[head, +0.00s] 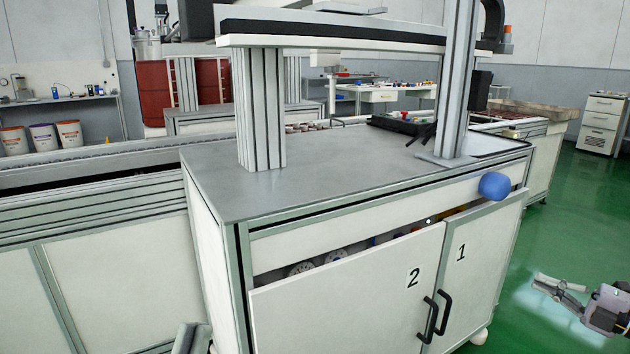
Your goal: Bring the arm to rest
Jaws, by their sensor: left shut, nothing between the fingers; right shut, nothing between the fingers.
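My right gripper (541,283) is at the lower right, over the green floor to the right of the cabinet. It is shut and empty, and clear of the cabinet. Part of my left gripper (190,338) shows at the bottom edge, in front of the cabinet's lower left corner. It is shut with nothing seen in it; most of it is cut off by the frame.
The white cabinet (340,240) has a grey top (340,165) and posts carrying a shelf. A blue knob (494,186) sticks out. A conveyor (90,175) runs left. Green floor is free at right.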

